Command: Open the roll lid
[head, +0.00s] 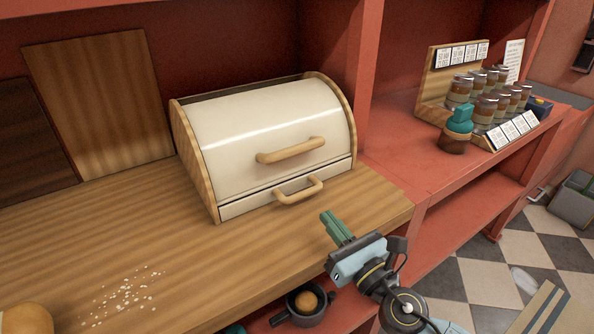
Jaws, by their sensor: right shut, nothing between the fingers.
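The bread box has wooden sides and stands on the wooden counter (270,240) in the middle of the head view. Its cream roll lid (235,125) is down and covers the front, with a wooden bar handle (290,150) near its lower edge. Below the lid is a narrow cream drawer front (245,204) with its own wooden handle (298,190), and it looks shut. My right gripper (331,219) has green fingers, shut and empty. It is in front of the box, below and right of both handles, apart from them. My left gripper is not in view.
Cutting boards (98,100) lean at the back left. White crumbs (122,297) and a round tan object (27,318) are at the front left. A pot (306,308) sits on the shelf below. A jar rack (437,85) stands at right.

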